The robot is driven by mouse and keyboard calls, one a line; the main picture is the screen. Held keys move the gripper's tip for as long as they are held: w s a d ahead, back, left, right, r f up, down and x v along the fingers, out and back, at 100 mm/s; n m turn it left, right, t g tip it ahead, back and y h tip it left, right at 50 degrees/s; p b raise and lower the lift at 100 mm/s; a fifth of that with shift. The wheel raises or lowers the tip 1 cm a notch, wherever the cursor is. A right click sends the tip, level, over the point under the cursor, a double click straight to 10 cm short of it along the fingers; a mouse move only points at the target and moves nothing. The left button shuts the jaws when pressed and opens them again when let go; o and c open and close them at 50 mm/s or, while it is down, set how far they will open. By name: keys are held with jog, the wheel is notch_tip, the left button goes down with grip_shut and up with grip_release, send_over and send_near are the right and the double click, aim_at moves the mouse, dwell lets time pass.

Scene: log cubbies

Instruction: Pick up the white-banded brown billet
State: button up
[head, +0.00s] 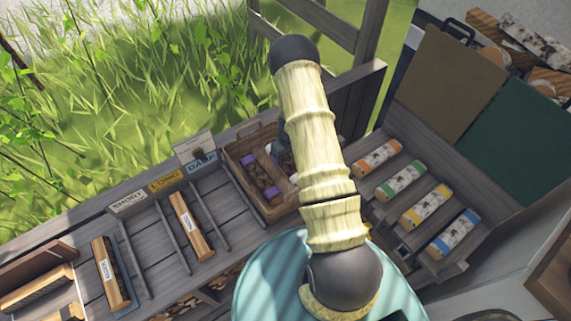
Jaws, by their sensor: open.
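A brown billet with a white band (188,226) lies in a slatted bay of the grey wooden shelf, left of the crate. A darker brown billet with a white patch (109,273) lies on a blue mat farther left; I cannot tell for sure which of the two is the task's billet. My gripper (285,158) is only partly visible over the wooden crate (234,158), mostly hidden behind my arm. It is open, and apart from both billets. The crate holds dark brown pieces with purple bands (249,161).
Signs reading SHORT, LONG and DAMP (165,181) stand along the shelf's back edge. A slatted rack (438,258) at right holds billets with orange, green, yellow and blue bands. A tall post-and-rail frame (370,40) rises behind the crate.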

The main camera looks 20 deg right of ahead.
aim_at(286, 160)
jog(key=f, duration=0.5)
jog(key=shift+w, duration=0.35)
jog(key=c, duration=1.3)
notch_tip(286, 160, up, 10)
